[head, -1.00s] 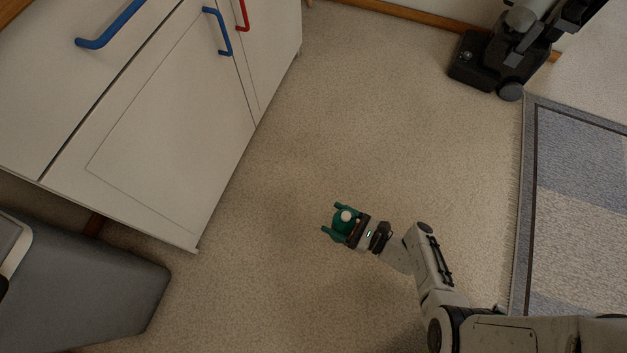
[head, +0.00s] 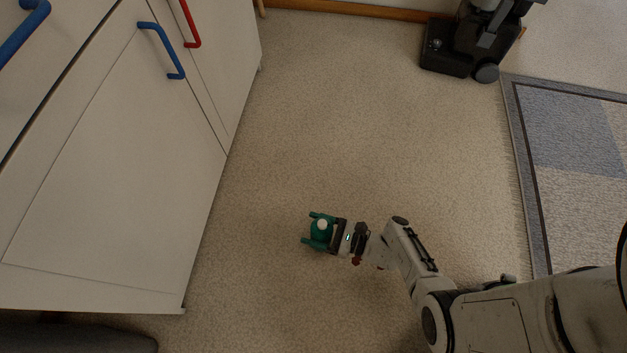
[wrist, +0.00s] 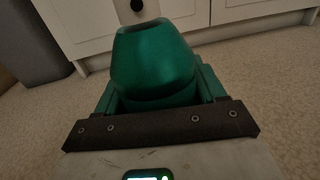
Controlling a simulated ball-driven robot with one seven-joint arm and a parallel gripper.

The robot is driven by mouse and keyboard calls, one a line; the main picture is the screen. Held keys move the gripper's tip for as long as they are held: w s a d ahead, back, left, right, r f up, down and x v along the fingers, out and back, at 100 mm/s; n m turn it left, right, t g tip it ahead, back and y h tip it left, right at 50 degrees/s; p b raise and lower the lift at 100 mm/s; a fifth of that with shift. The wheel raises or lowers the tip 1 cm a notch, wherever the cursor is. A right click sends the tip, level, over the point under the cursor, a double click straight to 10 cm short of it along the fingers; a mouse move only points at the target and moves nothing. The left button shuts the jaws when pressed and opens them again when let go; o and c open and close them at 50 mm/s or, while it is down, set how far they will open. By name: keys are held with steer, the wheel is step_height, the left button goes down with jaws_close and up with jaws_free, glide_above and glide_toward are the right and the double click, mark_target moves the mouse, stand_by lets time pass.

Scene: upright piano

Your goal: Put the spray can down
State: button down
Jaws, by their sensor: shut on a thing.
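The spray can is green with a white nozzle. In the head view the spray can (head: 321,228) shows from above, between the two green fingers of my gripper (head: 318,231). My gripper is shut on the can, a finger on each side. The can's base is hidden, so I cannot tell whether it touches the carpet.
A white cabinet (head: 120,190) with blue and red handles stands at the left. A grey padded seat (head: 75,338) is at the bottom left. A black wheeled machine (head: 465,50) stands at the back right beside a blue-grey rug (head: 575,130). Carpet (head: 330,110) between is clear.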

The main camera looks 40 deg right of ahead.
steer(key=shift+f, duration=0.7)
steer(key=shift+c, duration=0.5)
jaws_free()
steer(key=shift+f, duration=0.1)
